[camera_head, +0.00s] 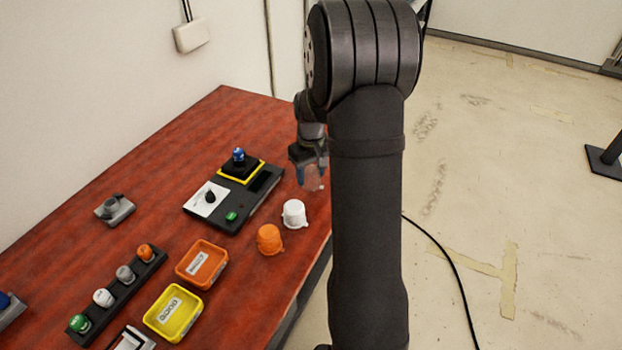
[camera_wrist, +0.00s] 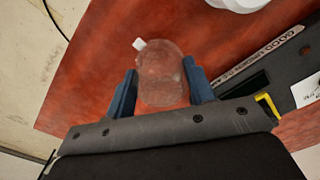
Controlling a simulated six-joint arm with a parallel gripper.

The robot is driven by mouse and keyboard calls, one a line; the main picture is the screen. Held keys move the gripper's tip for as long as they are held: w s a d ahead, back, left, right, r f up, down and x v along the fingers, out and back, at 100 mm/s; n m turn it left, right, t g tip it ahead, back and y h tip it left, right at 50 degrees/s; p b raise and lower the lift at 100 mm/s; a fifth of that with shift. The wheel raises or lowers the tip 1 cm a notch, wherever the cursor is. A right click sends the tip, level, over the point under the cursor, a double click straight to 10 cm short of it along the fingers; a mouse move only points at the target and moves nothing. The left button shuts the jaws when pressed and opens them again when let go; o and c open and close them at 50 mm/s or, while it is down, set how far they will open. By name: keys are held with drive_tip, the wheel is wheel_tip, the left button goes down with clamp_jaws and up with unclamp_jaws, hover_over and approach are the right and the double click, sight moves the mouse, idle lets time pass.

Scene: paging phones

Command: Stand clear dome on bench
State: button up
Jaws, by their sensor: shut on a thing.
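The clear dome (camera_wrist: 160,72) is a see-through cup-like piece with a small white tab, held between the two blue fingers of my gripper (camera_wrist: 163,90) in the wrist view. In the head view my gripper (camera_head: 312,175) is at the right edge of the bench, right of the black device, and the dome (camera_head: 314,183) shows faintly below the fingers. The red-brown bench (camera_wrist: 105,45) lies beneath it. I cannot tell whether the dome touches the bench.
A white dome (camera_head: 294,213) and an orange dome (camera_head: 269,239) stand nearby. The black device (camera_head: 233,197) has a blue knob (camera_head: 239,155) on a yellow-edged pad. An orange tray (camera_head: 202,263), a yellow tray (camera_head: 173,312) and a rack of coloured pieces (camera_head: 117,291) are farther left.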

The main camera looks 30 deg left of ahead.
sight(311, 168)
drive_tip(key=shift+f, duration=1.3)
drive_tip(key=shift+f, duration=0.15)
drive_tip(key=o, duration=0.8)
wheel_tip(311, 168, up, 12)
drive_tip(key=shift+r, duration=0.2)
drive_tip(key=shift+f, duration=0.15)
wheel_tip(311, 168, down, 12)
drive_tip(key=shift+f, duration=0.1)
drive_tip(key=shift+r, duration=2.05)
